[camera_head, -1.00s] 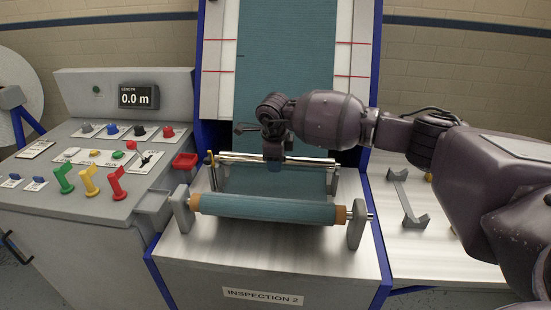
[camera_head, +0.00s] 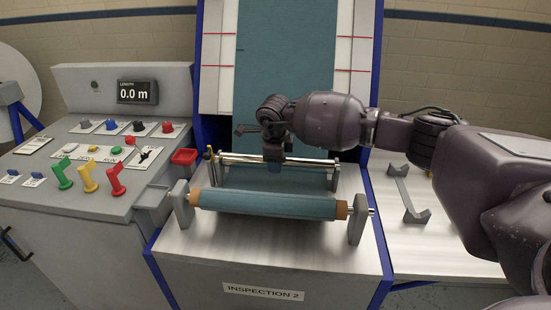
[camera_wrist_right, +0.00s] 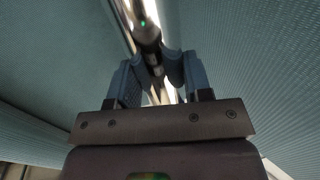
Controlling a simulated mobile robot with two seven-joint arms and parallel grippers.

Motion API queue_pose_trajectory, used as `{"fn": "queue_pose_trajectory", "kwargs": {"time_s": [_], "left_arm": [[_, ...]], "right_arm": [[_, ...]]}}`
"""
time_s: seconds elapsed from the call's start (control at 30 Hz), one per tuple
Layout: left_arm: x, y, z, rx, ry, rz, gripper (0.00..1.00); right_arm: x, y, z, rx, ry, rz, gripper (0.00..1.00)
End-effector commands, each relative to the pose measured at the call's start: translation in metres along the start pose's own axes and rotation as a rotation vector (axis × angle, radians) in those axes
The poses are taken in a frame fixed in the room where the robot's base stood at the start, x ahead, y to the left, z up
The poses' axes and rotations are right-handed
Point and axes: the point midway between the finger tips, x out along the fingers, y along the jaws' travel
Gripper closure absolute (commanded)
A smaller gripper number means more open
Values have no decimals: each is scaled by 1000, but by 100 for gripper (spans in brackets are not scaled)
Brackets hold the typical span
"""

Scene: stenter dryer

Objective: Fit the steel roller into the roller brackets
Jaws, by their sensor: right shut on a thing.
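The steel roller (camera_head: 308,162) is a shiny horizontal bar behind the teal fabric roll. My right gripper (camera_head: 274,163) reaches down from above and is shut on it near its middle. In the right wrist view, the roller (camera_wrist_right: 147,32) runs between the blue-padded fingers of the right gripper (camera_wrist_right: 160,80). The left roller bracket (camera_head: 214,175) and right roller bracket (camera_head: 335,179) are short upright posts at the roller's two ends. The roller lies level across their tops; I cannot tell whether its ends are fully seated. My left gripper is not in view.
The teal fabric roll (camera_head: 268,204) sits on grey end supports in front. A hanging teal fabric sheet (camera_head: 285,70) is behind. A grey cradle (camera_head: 404,190) lies on the right-hand surface.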

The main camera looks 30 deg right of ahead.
Motion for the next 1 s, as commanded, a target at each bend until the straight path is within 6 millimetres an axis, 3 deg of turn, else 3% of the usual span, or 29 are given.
{"fn": "queue_pose_trajectory", "kwargs": {"time_s": [0.43,0.47,0.63,1.0], "left_arm": [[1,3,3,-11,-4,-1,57],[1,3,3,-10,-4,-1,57],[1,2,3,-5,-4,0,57],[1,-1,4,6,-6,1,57]], "right_arm": [[8,1,0,0,0,-1,92],[8,1,0,0,-1,-1,53],[8,1,0,0,-1,-1,27],[9,2,0,0,1,1,25]]}}
